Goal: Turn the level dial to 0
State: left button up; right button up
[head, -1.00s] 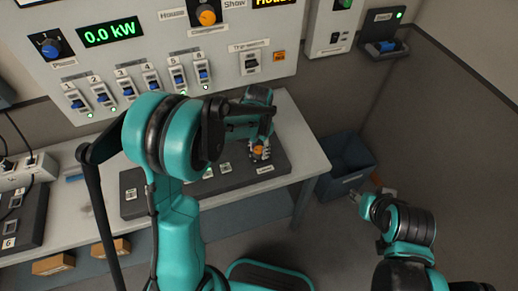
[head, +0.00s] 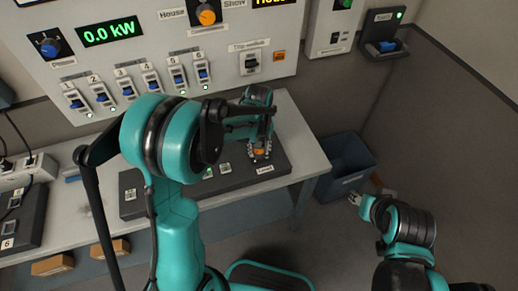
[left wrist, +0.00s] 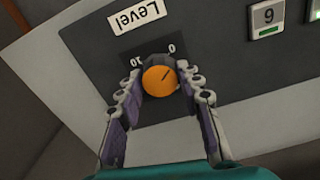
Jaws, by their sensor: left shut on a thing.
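The level dial is an orange knob (left wrist: 159,80) with a dark pointer line, under an upside-down "Level" label (left wrist: 139,16) in the left wrist view. The line slants up and right, on the side of the 0 mark (left wrist: 171,48) and away from the 10 mark (left wrist: 136,62). My left gripper (left wrist: 158,90) is shut on the dial, one finger on each side. In the head view the dial (head: 260,150) shows between the fingers of my left gripper (head: 260,149). My right gripper (head: 362,201) hangs apart on the right, too small to tell its opening.
The dial sits on a dark console (head: 282,168) on a grey bench (head: 303,140). A wall panel (head: 130,55) with several faders and a green 0.0 kW display (head: 110,31) stands behind. A blue bin (head: 345,170) is on the floor at right.

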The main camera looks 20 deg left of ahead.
pick_arm(q)
jog(key=shift+n, duration=0.7)
jog(key=o, duration=1.2)
jog(key=shift+c, duration=0.2)
notch_tip(320, 180, up, 12)
